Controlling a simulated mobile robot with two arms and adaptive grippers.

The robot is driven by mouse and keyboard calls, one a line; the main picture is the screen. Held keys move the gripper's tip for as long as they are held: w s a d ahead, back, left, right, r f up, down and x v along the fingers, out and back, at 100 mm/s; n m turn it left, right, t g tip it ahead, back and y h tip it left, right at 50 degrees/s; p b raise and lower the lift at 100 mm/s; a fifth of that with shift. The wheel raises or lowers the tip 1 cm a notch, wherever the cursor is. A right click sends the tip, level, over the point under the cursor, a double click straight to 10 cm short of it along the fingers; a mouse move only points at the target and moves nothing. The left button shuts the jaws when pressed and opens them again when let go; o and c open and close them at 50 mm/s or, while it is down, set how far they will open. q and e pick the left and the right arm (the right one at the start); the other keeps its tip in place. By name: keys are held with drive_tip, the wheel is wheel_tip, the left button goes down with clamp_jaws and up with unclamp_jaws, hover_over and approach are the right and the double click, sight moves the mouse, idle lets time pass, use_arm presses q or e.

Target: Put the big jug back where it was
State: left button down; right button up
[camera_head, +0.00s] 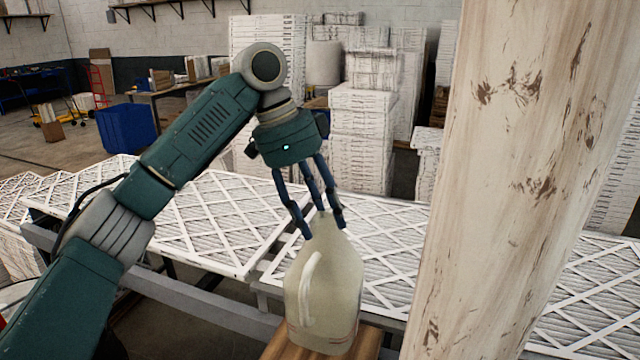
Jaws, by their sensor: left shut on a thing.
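The big jug (335,285) is a cream plastic jug with a side handle, near the lower middle of the head view. It looks upright, its base at a small wooden surface (368,345); I cannot tell whether it rests on it or hangs just above. My left gripper (322,222) comes down from above and is shut on the jug's top. Its fingers hide the neck and cap. My right gripper is not in view.
A thick, pale, worn post (510,150) stands close on the right and blocks the view behind it. Lattice-faced filters (205,215) lie on a grey metal frame (190,308) behind the jug. Stacked white boxes (360,125) and a blue bin (127,128) stand farther back.

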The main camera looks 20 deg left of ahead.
sight(319, 241)
use_arm(q)
drive_tip(key=shift+f+p, duration=0.7)
drive_tip(key=shift+f, duration=2.1)
drive_tip(key=c, duration=1)
unclamp_jaws()
drive_tip(key=shift+s+f, duration=0.1)
drive_tip(key=shift+f, duration=0.1)
drive_tip(key=shift+o, duration=0.3)
drive_tip(key=shift+r, duration=0.1)
